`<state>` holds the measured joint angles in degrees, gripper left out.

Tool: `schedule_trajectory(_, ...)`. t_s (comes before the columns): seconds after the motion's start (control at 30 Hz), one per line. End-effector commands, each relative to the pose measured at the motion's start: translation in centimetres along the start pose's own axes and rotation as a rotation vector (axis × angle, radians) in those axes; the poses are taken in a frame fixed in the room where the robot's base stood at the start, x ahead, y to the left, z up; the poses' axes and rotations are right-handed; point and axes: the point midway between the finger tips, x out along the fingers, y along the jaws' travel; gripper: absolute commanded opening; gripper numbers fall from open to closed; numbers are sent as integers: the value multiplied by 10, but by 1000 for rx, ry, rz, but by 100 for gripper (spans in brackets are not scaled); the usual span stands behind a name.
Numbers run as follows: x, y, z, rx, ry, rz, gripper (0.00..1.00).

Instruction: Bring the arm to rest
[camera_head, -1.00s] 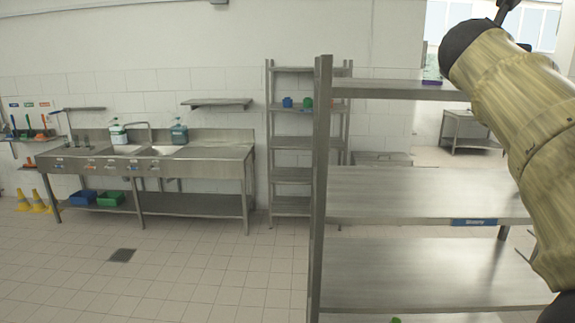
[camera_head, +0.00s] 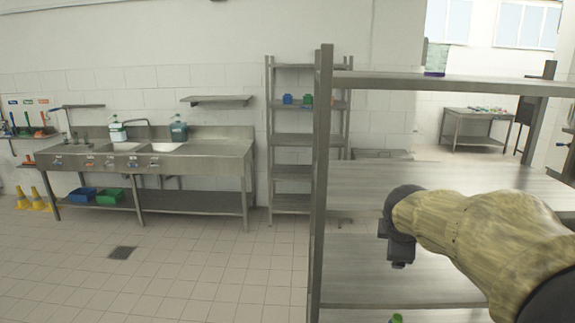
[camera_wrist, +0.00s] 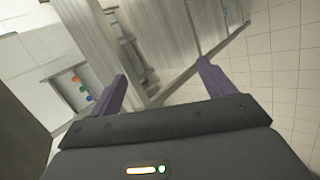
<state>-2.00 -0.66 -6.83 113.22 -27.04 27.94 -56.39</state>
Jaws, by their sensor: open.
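My gripper (camera_wrist: 160,88) shows in the wrist view, with its two purple fingers apart and nothing between them. Beyond the fingers that view shows tilted, blurred metal shelving and tiled floor. In the head view my arm, in a yellowish sleeve, reaches in from the lower right. Its dark end is in front of the near metal shelf rack (camera_head: 318,200), at about the height between the middle and lower boards. I cannot tell from the picture whether it touches a board. The gripper's fingers are not clear in the head view.
A sink counter (camera_head: 200,150) stands by the left wall. A narrow shelf unit (camera_head: 292,140) holds small blue and green items. A green object (camera_head: 396,318) is at the bottom edge. A table (camera_head: 475,128) stands far right.

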Motion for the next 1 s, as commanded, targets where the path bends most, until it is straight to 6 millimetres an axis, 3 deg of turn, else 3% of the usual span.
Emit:
schedule_trajectory(0.03,11,-31,-5,101,14,-59,82)
schedule_trajectory(0.2,32,-126,-22,495,13,-250,82)
schedule_trajectory(0.4,36,-235,-29,952,-104,-452,82)
schedule_trajectory(0.5,32,-274,-29,1125,-177,-513,82)
schedule_trajectory(0.63,28,-295,-28,1233,-228,-544,82)
schedule_trajectory(1.0,28,-296,-28,1244,-233,-545,82)
